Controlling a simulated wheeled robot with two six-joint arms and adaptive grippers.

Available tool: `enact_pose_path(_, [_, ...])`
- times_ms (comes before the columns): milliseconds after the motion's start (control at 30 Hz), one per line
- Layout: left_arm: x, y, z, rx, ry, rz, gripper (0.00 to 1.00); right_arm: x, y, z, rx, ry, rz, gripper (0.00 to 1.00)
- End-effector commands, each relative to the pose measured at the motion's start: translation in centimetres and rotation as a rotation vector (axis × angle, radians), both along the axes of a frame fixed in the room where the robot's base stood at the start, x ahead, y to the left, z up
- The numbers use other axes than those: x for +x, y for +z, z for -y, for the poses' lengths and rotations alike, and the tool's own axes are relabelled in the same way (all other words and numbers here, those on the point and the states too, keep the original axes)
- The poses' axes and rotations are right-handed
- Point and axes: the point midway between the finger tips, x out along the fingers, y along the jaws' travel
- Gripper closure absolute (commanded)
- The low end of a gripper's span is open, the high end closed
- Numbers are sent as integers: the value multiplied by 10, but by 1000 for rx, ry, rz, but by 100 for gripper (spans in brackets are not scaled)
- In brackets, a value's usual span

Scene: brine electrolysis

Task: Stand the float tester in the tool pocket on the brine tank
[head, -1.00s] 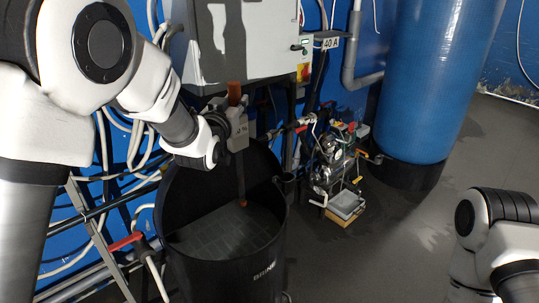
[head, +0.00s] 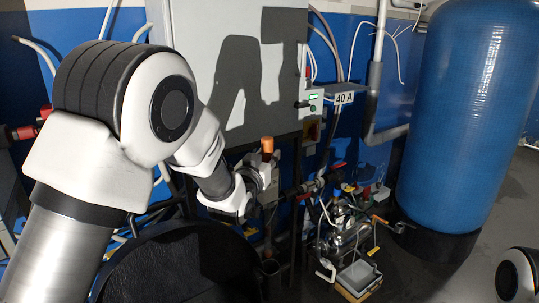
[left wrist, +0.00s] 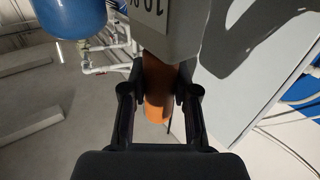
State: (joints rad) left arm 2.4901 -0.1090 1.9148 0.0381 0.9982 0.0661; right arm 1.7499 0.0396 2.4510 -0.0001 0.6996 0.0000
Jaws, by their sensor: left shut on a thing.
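The black brine tank (head: 175,262) is at the bottom of the head view, cut off by the frame. The small dark tool pocket (head: 270,268) is at its right rim, below the tester. The tester's lower end is dark against dark; I cannot tell whether it touches the pocket. My right gripper is out of view.
A grey cabinet (head: 225,70) is on the wall behind my left gripper. A pump assembly (head: 345,228) with pipes and a grey tray (head: 358,274) stands to the right. A tall blue vessel (head: 452,115) is further right. Hoses hang at the left.

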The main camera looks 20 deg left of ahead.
Motion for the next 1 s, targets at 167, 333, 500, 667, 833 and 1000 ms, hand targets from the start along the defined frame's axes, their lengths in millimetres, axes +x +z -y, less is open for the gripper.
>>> enact_pose_path(167, [0, -16, 0, 0, 0, -1, 100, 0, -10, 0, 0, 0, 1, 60])
enact_pose_path(333, [0, -28, 0, 0, 0, 0, 100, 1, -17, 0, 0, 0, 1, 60])
enact_pose_path(500, [0, -40, 0, 0, 0, 0, 100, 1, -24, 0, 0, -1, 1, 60])
enact_pose_path(667, [1, -52, 0, 0, 0, 0, 100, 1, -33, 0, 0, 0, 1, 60])
enact_pose_path(833, [1, -65, 0, 0, 0, 1, 100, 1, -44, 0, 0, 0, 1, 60])
enact_pose_path(1000, [1, -77, 0, 0, 0, 1, 100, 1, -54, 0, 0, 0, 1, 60])
